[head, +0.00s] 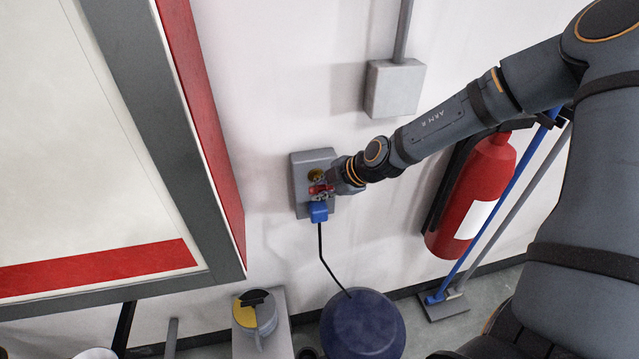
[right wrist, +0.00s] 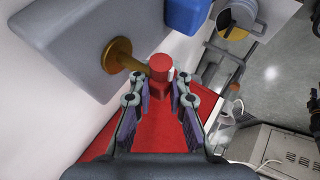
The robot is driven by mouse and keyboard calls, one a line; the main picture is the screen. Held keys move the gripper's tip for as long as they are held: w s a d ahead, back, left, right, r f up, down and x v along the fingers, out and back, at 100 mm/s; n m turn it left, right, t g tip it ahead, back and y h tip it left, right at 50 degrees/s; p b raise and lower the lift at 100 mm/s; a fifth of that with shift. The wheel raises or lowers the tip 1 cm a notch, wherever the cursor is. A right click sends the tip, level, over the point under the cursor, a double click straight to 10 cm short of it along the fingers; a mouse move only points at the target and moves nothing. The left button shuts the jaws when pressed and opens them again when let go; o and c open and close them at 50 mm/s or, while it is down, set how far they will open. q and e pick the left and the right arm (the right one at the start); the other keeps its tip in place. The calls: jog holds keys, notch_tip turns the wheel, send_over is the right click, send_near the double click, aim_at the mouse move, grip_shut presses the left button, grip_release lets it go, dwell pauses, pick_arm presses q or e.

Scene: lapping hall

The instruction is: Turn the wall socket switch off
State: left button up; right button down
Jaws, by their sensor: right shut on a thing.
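The wall socket (head: 300,185) is a grey box on the white wall, also large at upper left in the right wrist view (right wrist: 75,40). Its switch has a brass stem (right wrist: 125,55) ending in a red handle (right wrist: 160,68), which shows small in the head view (head: 320,190). My right gripper (head: 338,184) is at the socket's right side, its fingers shut on the red handle, one on either side of it. The handle is partly hidden by the fingers in the head view. A blue plug (head: 319,212) sits in the lower part of the socket. My left gripper is out of view.
A black cable (head: 321,250) runs from the plug to a dark blue round drum (head: 362,325). A red-framed board (head: 215,130) stands close on the left. A grey junction box (head: 394,88) is above. A red fire extinguisher (head: 470,195) and a blue-handled broom (head: 495,215) are at right.

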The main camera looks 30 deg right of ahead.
dwell(0.3)
jog(key=c, duration=1.3)
grip_release()
